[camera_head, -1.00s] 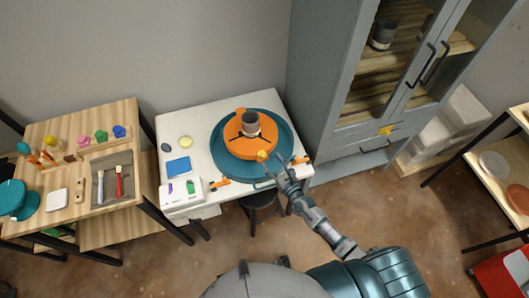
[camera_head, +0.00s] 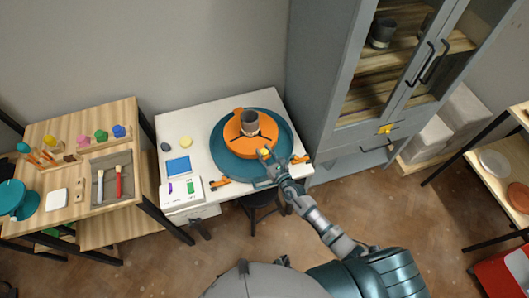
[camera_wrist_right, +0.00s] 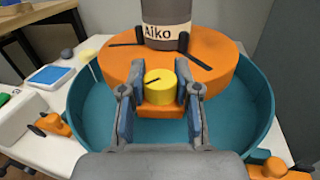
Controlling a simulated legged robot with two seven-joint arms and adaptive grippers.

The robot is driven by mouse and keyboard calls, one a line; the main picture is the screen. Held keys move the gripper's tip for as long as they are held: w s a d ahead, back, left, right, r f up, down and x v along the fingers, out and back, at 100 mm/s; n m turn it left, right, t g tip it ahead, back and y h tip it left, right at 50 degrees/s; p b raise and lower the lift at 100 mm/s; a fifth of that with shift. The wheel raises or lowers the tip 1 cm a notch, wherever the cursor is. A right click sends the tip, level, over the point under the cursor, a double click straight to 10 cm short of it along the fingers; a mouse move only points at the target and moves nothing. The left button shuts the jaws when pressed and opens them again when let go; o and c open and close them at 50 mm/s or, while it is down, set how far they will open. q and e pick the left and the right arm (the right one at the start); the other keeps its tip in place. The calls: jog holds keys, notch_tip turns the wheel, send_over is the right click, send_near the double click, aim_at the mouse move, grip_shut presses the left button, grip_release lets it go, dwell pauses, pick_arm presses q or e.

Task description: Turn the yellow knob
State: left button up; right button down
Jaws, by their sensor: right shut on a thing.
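The yellow knob (camera_wrist_right: 159,85) is a short cylinder with a dark line on top, set at the near side of the orange wheel (camera_wrist_right: 215,65). It also shows small in the head view (camera_head: 264,153). My right gripper (camera_wrist_right: 160,90) has one finger on each side of the knob and is shut on it; it also shows in the head view (camera_head: 269,161). The wheel sits within a round teal basin (camera_head: 283,150). A dark grey cup (camera_wrist_right: 166,20) with a label reading "Aiko" stands on the wheel. My left gripper is not in view.
The white table (camera_head: 195,120) carries a blue pad (camera_head: 178,166) and a small white box (camera_head: 181,190). Orange clamps (camera_head: 217,182) sit by its front edge. A grey cabinet (camera_head: 325,95) stands close on the right. A wooden tool shelf (camera_head: 75,200) stands on the left.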

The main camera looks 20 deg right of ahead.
jog(key=shift+a, duration=0.8)
jog(key=shift+a+r, duration=0.1)
jog(key=shift+r, duration=0.05)
jog(key=shift+d, duration=0.55)
jog(key=shift+a, duration=0.25)
jog(key=c, duration=0.9)
grip_release()
jog(key=shift+c, duration=0.2)
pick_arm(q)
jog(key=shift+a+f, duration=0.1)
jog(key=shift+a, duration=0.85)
pick_arm(e)
jog(key=shift+o, duration=0.7)
